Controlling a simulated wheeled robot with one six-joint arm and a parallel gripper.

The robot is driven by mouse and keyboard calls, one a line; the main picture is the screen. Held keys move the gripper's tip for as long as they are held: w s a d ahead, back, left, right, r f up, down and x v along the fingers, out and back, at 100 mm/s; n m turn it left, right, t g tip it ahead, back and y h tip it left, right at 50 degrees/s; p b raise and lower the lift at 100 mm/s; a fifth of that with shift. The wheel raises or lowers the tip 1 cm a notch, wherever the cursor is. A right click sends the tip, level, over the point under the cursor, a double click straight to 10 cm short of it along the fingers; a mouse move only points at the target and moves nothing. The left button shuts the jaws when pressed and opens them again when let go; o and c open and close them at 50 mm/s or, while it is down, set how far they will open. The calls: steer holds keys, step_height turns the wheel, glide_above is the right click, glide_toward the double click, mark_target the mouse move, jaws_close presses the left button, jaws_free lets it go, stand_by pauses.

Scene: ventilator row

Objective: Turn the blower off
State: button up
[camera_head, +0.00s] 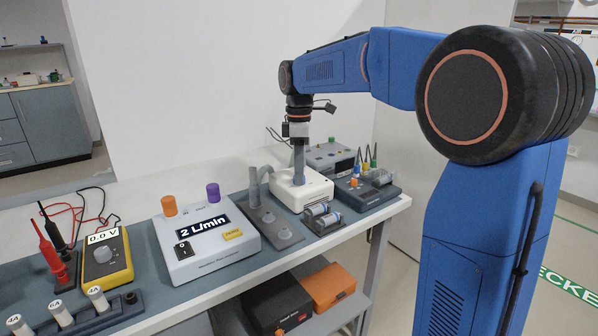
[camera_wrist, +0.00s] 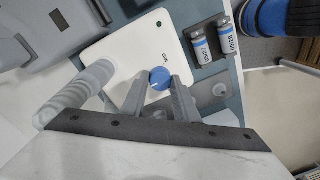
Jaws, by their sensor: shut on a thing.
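The blower is a white box (camera_head: 312,190) on the bench, below the end of my arm. It also shows in the wrist view (camera_wrist: 130,52), with a blue round knob (camera_wrist: 159,77) near its edge, a small dark label beside the knob and a small green dot. A grey ribbed hose (camera_wrist: 78,92) joins its side. My gripper (camera_wrist: 160,84) points down at the box with one finger on each side of the knob, shut on it. In the head view my gripper (camera_head: 299,178) hides the knob. The knob's pointer direction is not clear.
Two small cylinders (camera_wrist: 213,42) lie beside the blower. A flow meter reading 2 L/min (camera_head: 205,238), a yellow multimeter (camera_head: 106,258) and a row of fuses stand to the left. A grey device with coloured plugs (camera_head: 368,190) is close on the right.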

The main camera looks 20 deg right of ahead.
stand_by(0.4)
steer(key=o, duration=1.1)
steer(key=shift+c, duration=0.2)
step_height(320, 180, up, 18)
steer(key=shift+w+f, duration=0.25)
steer(key=shift+w, duration=0.15)
steer(key=shift+d, duration=0.15)
steer(key=s+d+f+m+t, duration=0.15)
steer(key=s+f+m, duration=0.3)
steer(key=s, duration=0.55)
steer(key=s+d+f+m+t, duration=0.1)
steer(key=s+d+f+m, duration=0.2)
steer(key=s+f, duration=0.45)
steer(key=s+d+f+m+t, duration=0.2)
steer(key=s+f+m, duration=0.5)
steer(key=s+f, duration=0.9)
steer(key=shift+s+d+f+t, duration=0.15)
steer(key=shift+s+t, duration=0.3)
steer(key=shift+s, duration=0.1)
